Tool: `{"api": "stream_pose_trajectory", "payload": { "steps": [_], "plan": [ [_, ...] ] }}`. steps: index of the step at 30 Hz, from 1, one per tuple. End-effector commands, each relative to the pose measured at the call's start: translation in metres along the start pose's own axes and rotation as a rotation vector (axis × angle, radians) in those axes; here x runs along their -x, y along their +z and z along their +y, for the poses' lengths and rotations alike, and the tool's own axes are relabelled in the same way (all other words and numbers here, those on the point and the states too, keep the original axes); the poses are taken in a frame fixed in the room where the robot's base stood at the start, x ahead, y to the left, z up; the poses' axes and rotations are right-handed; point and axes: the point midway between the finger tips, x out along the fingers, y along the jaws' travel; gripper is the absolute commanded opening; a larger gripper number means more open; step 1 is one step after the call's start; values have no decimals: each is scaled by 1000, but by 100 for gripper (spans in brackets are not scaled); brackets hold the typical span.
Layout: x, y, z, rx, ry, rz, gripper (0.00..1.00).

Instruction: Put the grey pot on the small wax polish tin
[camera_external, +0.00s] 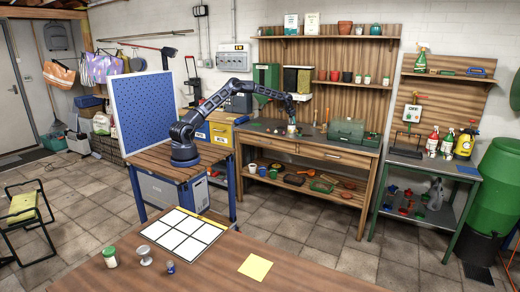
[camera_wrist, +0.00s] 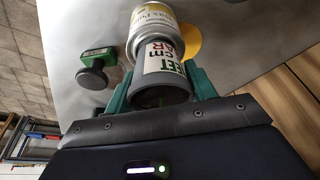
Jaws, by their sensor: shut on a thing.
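The grey pot (camera_wrist: 166,82), with a white label in green and red letters, is between the green fingers of my gripper (camera_wrist: 162,90) in the wrist view. My gripper is shut on it. The wax polish tin (camera_wrist: 153,20), pale with a printed label, is directly beyond the pot and lined up with it. The pot hides the near part of the tin. I cannot tell whether the two touch. In the external view my gripper (camera_external: 291,124) points down over the wooden workbench, with the pot and tin too small to separate.
A dark knob-like tool with a green part (camera_wrist: 93,76) lies left of the pot, and a yellow disc (camera_wrist: 188,42) lies to the right. A green toolbox (camera_external: 346,131) stands on the workbench (camera_external: 330,152) to the right. Grey surface shows free around the tin.

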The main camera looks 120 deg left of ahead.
Motion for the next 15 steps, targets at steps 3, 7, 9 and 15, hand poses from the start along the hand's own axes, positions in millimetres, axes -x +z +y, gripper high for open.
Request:
{"api": "stream_pose_trajectory", "payload": {
  "steps": [3, 7, 9, 15],
  "plan": [
    [-3, 1, 0, 0, 0, -1, 30],
    [-2, 1, 0, 0, 0, -1, 77],
    [-2, 1, 0, 0, 0, -1, 77],
    [-2, 1, 0, 0, 0, 0, 77]
  ]
}}
